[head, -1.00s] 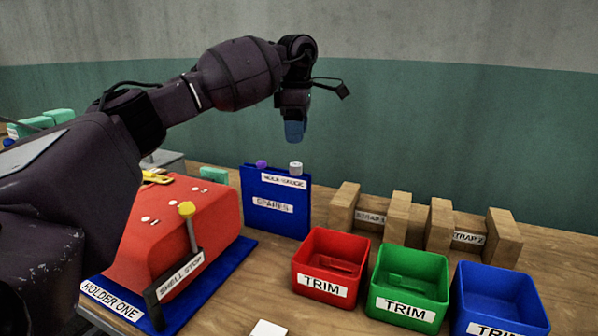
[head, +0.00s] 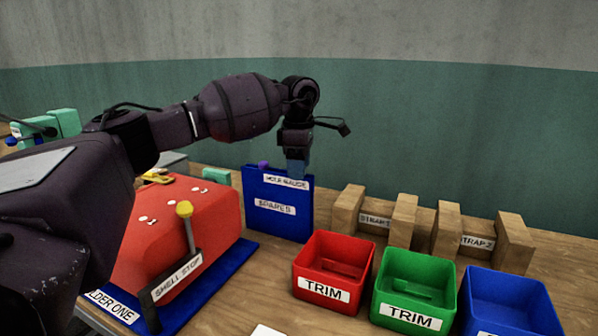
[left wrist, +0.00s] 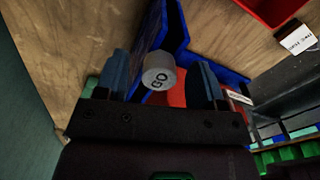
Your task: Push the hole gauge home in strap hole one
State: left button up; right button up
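The hole gauge (left wrist: 158,73) shows as a round grey cap marked GO in the left wrist view. It stands in the blue block (head: 275,228) labelled HOLE GAUGE and SPARES; in the head view my gripper hides its cap. My left gripper (head: 296,172) points straight down over the block's right part. Its blue fingers are open, one on each side of the cap, with gaps showing. A red shell (head: 190,228) with several white marks on top lies on the blue HOLDER ONE base (head: 222,278). I cannot tell which mark is strap hole one. My right gripper is out of view.
A purple knob (head: 263,164) stands on the block beside my gripper. A yellow-topped shell stop (head: 184,210) rises before the shell. Red (head: 312,262), green (head: 388,275) and blue (head: 478,290) bins stand at right, with wooden strap blocks (head: 347,210) behind.

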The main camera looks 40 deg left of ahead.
pick_arm(q)
jog(key=c, duration=1)
